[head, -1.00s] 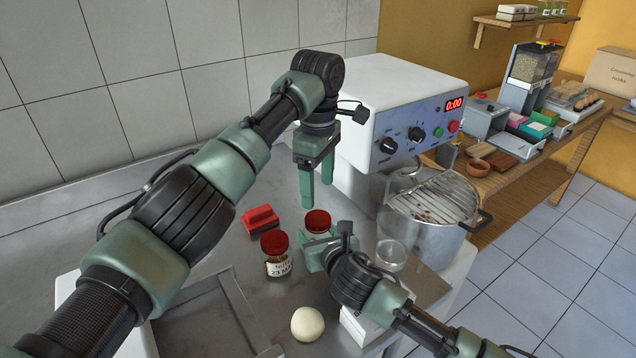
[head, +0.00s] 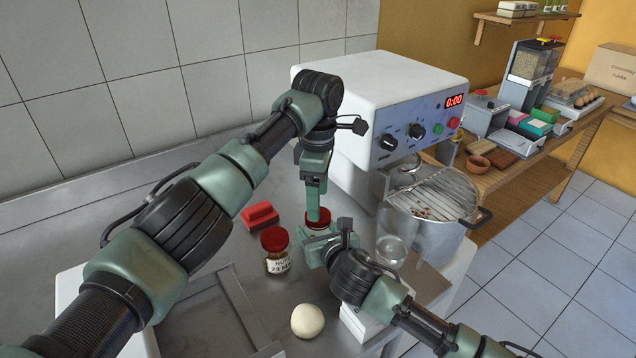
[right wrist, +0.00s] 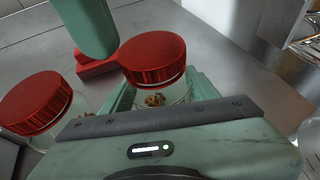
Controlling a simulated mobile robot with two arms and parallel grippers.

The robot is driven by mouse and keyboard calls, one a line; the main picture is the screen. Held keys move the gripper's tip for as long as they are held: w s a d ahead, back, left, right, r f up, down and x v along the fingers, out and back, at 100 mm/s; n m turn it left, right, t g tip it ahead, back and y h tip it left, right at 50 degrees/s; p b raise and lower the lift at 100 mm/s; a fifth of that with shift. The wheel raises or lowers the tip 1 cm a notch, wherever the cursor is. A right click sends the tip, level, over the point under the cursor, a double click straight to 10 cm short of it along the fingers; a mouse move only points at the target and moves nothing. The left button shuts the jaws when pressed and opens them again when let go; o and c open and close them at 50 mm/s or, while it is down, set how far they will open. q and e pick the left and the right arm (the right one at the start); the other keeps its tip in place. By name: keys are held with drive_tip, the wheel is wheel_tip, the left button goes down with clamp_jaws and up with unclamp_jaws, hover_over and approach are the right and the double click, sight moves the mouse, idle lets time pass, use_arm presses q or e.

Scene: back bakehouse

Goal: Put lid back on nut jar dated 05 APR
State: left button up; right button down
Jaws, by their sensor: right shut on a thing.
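A glass jar (right wrist: 160,93) with nuts and a red lid (right wrist: 152,57) on its top is between my right gripper's fingers. In the head view its lid (head: 318,218) shows beside my right gripper (head: 315,250), which is shut on the jar. The jar's label is hidden, so I cannot read its date. My left gripper (head: 316,208) points down right at this lid. In the right wrist view one left finger (right wrist: 92,25) is beside the lid's upper left; the other is not clear, and neither is contact. I cannot tell whether the lid is fully seated.
A second red-lidded jar (head: 277,250), its label partly reading 23 MA, stands close to the left. A red block-like object (head: 261,214) lies behind it. A dough ball (head: 307,321) is in front, a clear glass (head: 391,250) and a steel pot (head: 428,225) to the right.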

use_arm(q)
drive_tip(key=shift+f, duration=1.95)
